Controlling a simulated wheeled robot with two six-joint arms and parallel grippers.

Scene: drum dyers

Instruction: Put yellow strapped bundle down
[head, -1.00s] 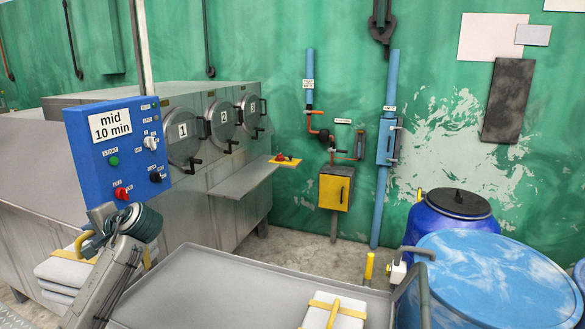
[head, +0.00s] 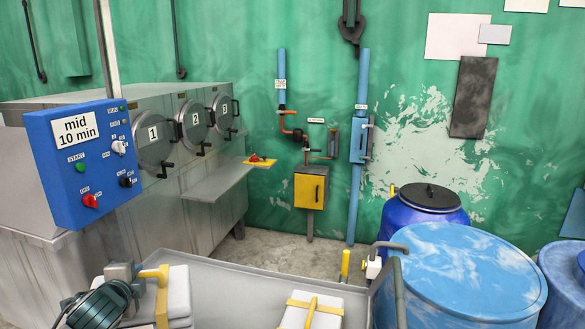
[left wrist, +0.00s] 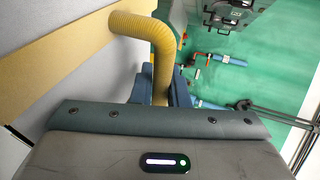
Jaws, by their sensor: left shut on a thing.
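My left gripper (head: 136,277) is shut on the yellow handle (head: 150,273) of a white bundle with yellow straps (head: 178,293) at the lower left of the head view. The bundle is upright over the left part of the grey cart tray (head: 245,283); I cannot tell whether it touches the tray. In the left wrist view the yellow handle (left wrist: 160,45) curves up from between the blue fingers (left wrist: 165,92). A second white bundle with yellow straps (head: 298,314) lies on the tray to the right. My right gripper is not in view.
A blue control box (head: 80,165) hangs at the left, in front of the grey drum machines (head: 130,175). Large blue barrels (head: 460,275) stand to the right of the cart. Bare tray surface shows between the two bundles.

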